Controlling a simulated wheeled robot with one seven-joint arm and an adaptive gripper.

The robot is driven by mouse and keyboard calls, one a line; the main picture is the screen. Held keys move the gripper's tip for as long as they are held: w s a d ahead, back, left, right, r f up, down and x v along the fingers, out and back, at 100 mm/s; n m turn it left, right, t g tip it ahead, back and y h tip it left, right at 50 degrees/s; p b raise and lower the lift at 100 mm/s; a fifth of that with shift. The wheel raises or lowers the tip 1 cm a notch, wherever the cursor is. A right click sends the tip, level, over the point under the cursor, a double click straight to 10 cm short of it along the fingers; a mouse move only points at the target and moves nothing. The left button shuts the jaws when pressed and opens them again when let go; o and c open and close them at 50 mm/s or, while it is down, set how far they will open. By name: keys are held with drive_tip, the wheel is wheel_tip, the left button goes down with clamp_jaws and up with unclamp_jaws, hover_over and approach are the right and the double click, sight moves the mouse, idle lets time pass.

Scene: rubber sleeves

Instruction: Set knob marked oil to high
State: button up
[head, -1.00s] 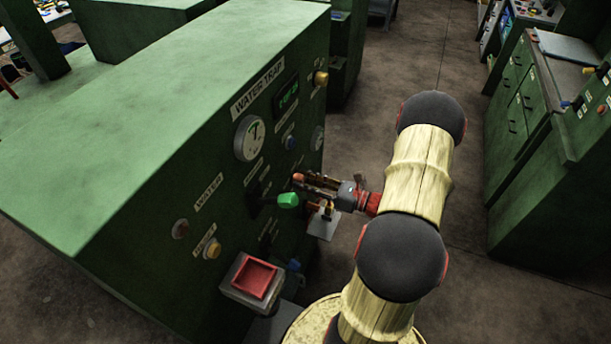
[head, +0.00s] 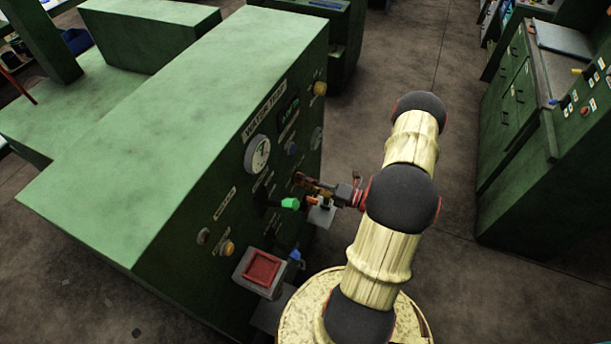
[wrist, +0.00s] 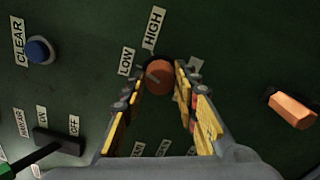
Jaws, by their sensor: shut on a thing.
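An orange round knob (wrist: 159,78) on the dark green panel sits between my fingertips in the wrist view. Labels LOW (wrist: 126,61) and HIGH (wrist: 153,27) stand just above it. My gripper (wrist: 156,82) has its yellow-padded fingers on both sides of the knob, shut on it. The knob's pointer direction is hard to make out, and no oil label is readable. In the head view my gripper (head: 312,184) reaches the panel from the right, and its fingers largely cover the knob.
Close by are a green-tipped lever (head: 290,203), a blue CLEAR button (wrist: 40,50), a black ON/OFF switch (wrist: 58,141) and another orange knob (wrist: 292,110). A red square button box (head: 262,269) juts out below. Open floor lies right, before another green cabinet (head: 530,150).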

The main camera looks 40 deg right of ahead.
drive_tip(key=m+p, duration=0.3)
drive_tip(key=m, duration=0.3)
idle(0.7)
drive_tip(key=o, duration=1.1)
drive_tip(key=shift+o, duration=0.5)
drive_tip(key=v, duration=1.2)
drive_tip(key=shift+d+f, duration=0.1)
